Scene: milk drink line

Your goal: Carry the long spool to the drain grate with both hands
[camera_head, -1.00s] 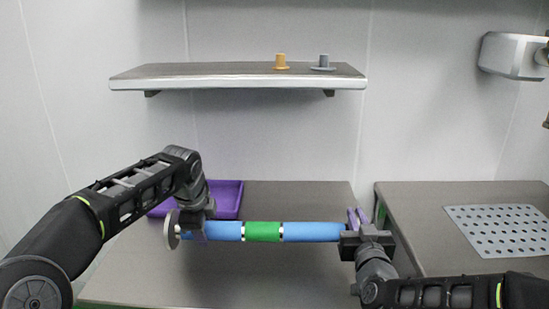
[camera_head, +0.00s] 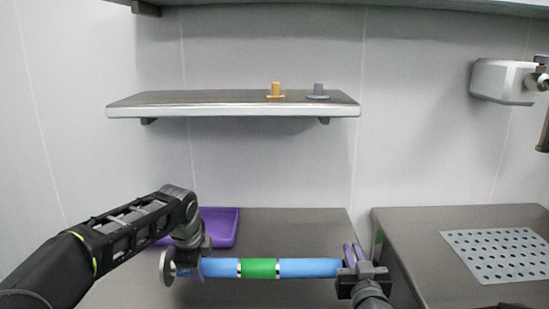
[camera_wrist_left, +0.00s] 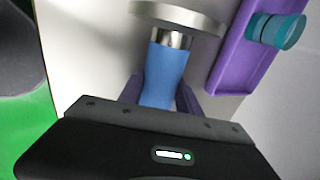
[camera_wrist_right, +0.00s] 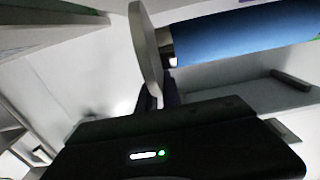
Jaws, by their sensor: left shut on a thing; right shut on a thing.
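The long spool (camera_head: 261,268) is a blue bar with a green middle and silver rings, held level above the front table in the head view. My left gripper (camera_head: 190,267) is shut on its left end, just inside a metal end disc (camera_head: 167,267). In the left wrist view both fingers flank the blue bar (camera_wrist_left: 165,75). My right gripper (camera_head: 354,263) is shut at the spool's right end. The right wrist view shows a pale end disc (camera_wrist_right: 146,55) and blue bar (camera_wrist_right: 245,38), but the exact contact is hidden. The drain grate (camera_head: 502,256) is a perforated plate on the right counter.
A purple tray (camera_head: 221,228) lies behind my left gripper; a teal cylinder (camera_wrist_left: 277,31) shows by it. A narrow gap separates the table from the right counter (camera_head: 420,225). A shelf (camera_head: 235,104) above holds an orange (camera_head: 275,91) and a grey piece (camera_head: 318,92).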

